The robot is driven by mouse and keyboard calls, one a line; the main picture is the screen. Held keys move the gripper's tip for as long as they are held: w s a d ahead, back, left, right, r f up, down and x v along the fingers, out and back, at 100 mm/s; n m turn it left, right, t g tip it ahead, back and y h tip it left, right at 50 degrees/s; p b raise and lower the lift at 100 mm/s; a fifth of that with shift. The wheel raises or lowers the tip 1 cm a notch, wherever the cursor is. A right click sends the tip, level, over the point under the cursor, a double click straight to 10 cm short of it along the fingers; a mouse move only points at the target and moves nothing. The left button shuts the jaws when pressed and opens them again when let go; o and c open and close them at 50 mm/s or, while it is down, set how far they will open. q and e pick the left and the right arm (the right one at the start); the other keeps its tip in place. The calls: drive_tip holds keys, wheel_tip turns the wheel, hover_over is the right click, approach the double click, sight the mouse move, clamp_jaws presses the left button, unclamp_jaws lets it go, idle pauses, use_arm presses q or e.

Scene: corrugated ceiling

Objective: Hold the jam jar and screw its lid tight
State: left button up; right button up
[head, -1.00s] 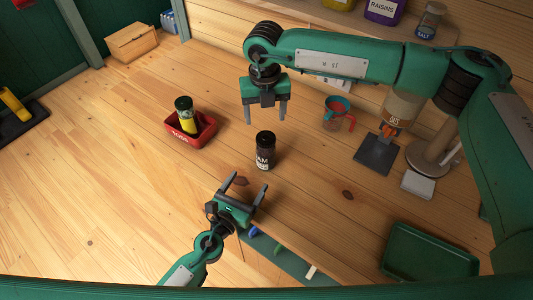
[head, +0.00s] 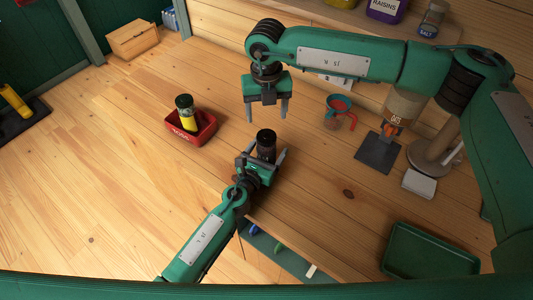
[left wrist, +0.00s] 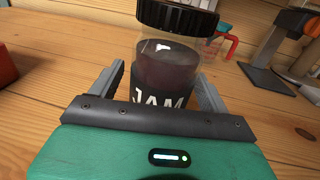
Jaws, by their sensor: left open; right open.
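The jam jar (head: 266,150) stands upright on the wooden counter, with a dark ribbed lid (head: 266,136) on top. In the left wrist view the jar (left wrist: 168,68) shows dark contents and a black JAM label, and its lid (left wrist: 178,17) sits on the rim. I cannot tell how tight the lid is. My left gripper (head: 263,158) is open, with its fingers on either side of the jar's lower body; whether they touch it is unclear. My right gripper (head: 267,112) is open and empty, pointing down above and behind the jar.
A red bin (head: 204,133) with a yellow-and-black jar (head: 186,112) stands left of the jam jar. A measuring jug with a red handle (head: 338,112), a dark plate (head: 377,154) and a dispenser stand right. A green tray (head: 430,250) lies front right. Counter between is clear.

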use_arm(q)
drive_tip(key=shift+w+d, duration=0.15)
drive_tip(key=shift+w, duration=0.15)
drive_tip(key=shift+c, duration=0.2)
clamp_jaws()
use_arm(e)
drive_tip(key=n, duration=1.9)
drive_tip(key=shift+n, duration=0.3)
drive_tip(key=n, duration=0.7)
